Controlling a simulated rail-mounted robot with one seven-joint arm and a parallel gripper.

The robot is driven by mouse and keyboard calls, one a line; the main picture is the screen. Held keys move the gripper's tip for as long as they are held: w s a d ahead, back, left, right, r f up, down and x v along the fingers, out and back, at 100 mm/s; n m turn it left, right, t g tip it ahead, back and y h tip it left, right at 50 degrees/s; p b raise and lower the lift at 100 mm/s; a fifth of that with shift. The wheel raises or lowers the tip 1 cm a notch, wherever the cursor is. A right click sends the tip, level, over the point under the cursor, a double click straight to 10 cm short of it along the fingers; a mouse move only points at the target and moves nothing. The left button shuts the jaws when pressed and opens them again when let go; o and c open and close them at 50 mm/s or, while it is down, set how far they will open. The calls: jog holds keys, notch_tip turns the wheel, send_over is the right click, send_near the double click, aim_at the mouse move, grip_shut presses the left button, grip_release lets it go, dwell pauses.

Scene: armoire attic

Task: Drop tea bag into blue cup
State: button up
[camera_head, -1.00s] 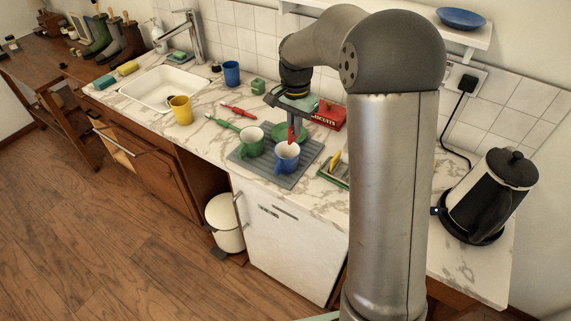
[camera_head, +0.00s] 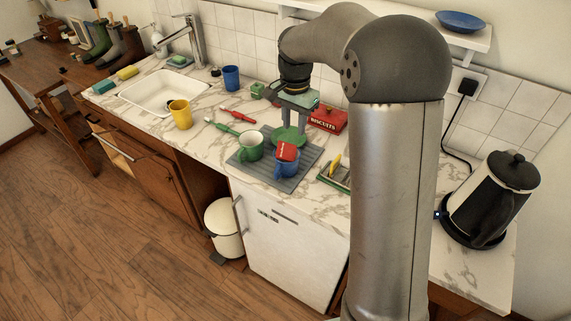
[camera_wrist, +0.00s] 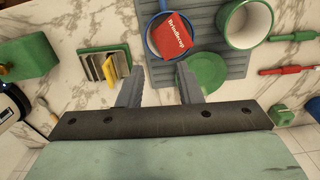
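The blue cup (camera_head: 283,170) stands upright on a grey drying mat (camera_head: 254,175). The red tea bag (camera_head: 287,151) sits in its mouth, tilted and partly above the rim. In the wrist view the tea bag (camera_wrist: 174,36), with white lettering, covers part of the blue cup's opening (camera_wrist: 149,38). My gripper (camera_wrist: 158,92) is open and empty, its two fingers apart just short of the cup. In the head view my gripper (camera_head: 290,118) is above and behind the cup, apart from the tea bag.
A green cup (camera_head: 250,147) stands left of the blue cup on the mat, and a green plate (camera_wrist: 208,72) lies beside them. A red biscuit tin (camera_head: 328,118) and a rack with a yellow item (camera_head: 335,167) are to the right. A black kettle (camera_head: 492,195) stands far right.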

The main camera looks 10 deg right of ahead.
notch_tip(320, 180, up, 15)
jog(key=shift+f, duration=0.2)
dwell(0.3)
jog(key=s+f+n, duration=0.3)
jog(key=s+f, duration=0.2)
jog(key=s, duration=0.5)
jog(key=s+f+n, duration=0.3)
jog(key=s+f, duration=0.3)
jog(key=s, duration=0.4)
jog(key=s+f+n, duration=0.3)
jog(key=s+f, duration=0.2)
jog(key=s, duration=0.5)
jog(key=shift+s+f+n+t, duration=0.3)
jog(key=shift+s+f, duration=0.1)
